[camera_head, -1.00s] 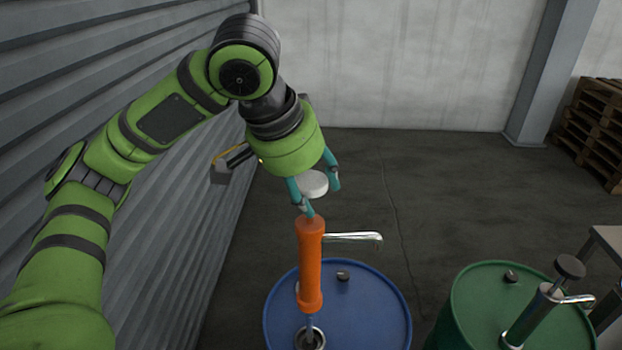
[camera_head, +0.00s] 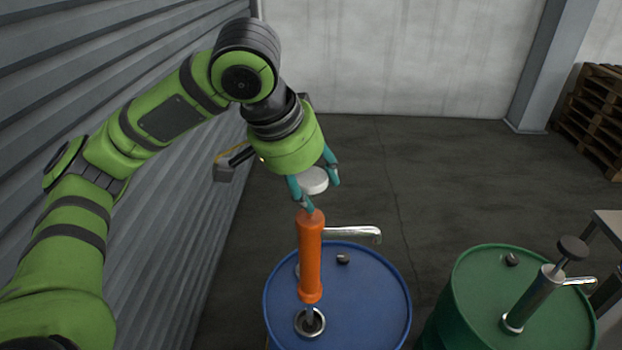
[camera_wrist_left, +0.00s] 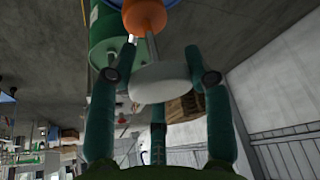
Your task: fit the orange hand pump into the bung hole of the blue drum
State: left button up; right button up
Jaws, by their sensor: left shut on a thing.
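The orange hand pump (camera_head: 310,256) hangs upright over the blue drum (camera_head: 375,300). It has a silver spout pointing right and a pale round knob (camera_head: 314,181) on top. My left gripper (camera_head: 315,188) is shut on this knob, its teal fingers around the rim. In the left wrist view, the knob (camera_wrist_left: 160,84) sits between the fingers, with the orange body (camera_wrist_left: 146,14) beyond it. The bung hole (camera_head: 309,322) is a metal-ringed opening just below the pump's orange end. A short piece of tube shows between them; how far it enters is unclear. My right gripper is not in view.
A green drum (camera_head: 480,290) with its own dark green pump (camera_head: 533,298) stands to the right. A small dark cap (camera_head: 343,259) sits on the blue lid. A corrugated wall (camera_head: 180,220) runs close along the left. Wooden pallets (camera_head: 598,120) stand at the far right.

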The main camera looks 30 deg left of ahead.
aim_at(305, 220)
pick_arm(q)
jog(key=shift+f+b, duration=2.1)
jog(key=shift+f, duration=2.75)
jog(key=shift+f, duration=0.5)
jog(key=shift+r+p, duration=0.1)
jog(key=shift+p, duration=1.35)
